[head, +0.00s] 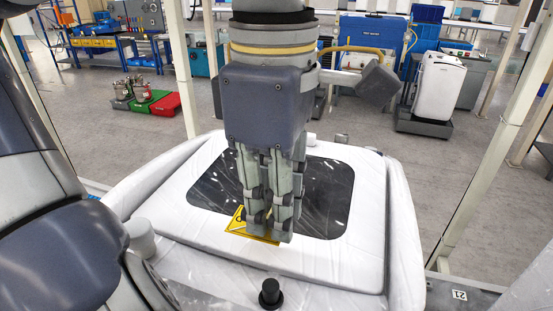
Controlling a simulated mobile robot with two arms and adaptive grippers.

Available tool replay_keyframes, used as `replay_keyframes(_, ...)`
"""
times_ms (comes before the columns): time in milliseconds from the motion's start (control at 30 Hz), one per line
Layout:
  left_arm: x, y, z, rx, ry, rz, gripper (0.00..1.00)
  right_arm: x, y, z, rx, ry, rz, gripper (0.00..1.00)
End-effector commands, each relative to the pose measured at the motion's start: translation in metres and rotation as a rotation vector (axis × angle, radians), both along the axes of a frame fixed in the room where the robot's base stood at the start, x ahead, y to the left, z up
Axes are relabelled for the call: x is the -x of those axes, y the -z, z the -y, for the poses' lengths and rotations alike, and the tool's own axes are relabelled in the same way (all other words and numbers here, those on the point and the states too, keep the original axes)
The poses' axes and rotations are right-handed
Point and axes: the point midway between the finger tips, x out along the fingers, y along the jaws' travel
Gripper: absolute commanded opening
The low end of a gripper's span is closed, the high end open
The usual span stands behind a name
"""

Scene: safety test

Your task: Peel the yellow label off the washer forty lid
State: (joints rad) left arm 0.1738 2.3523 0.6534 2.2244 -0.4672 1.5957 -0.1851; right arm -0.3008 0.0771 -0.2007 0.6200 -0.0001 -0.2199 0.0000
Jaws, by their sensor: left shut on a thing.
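The washer lid (178,212) is white with a dark window (325,195) in its middle, and it lies closed on the white washer (405,250). A yellow label (240,226) with dark marks lies at the front edge of the window. My left gripper (268,230) points down over the label, its fingers close together and shut on it. The fingers hide part of the label. I cannot tell whether any of it is lifted from the lid. My right gripper is not in view.
A black knob (270,293) stands at the washer's front, and a white round knob (141,236) at its left. Pale posts (490,150) stand at the right. Red and green bins (150,101) lie on the floor behind. A white container (439,86) stands farther back right.

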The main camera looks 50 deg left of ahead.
Motion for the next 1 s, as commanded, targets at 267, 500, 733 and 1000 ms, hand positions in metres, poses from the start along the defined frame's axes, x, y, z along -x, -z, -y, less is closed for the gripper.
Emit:
replay_keyframes(267, -0.0004, -0.0001, -0.0002, 0.000, 0.000, 0.000, 0.06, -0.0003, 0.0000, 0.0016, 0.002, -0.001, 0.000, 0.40)
replay_keyframes(500, -0.0004, -0.0001, -0.0002, 0.000, 0.000, 0.000, 0.06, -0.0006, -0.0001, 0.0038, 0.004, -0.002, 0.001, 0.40)
replay_keyframes(733, -0.0004, -0.0004, -0.0002, 0.001, 0.000, 0.000, 0.06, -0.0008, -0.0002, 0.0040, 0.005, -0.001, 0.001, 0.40)
replay_keyframes(1000, -0.0004, -0.0010, -0.0002, 0.000, 0.000, 0.000, 0.06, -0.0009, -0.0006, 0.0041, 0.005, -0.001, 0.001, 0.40)
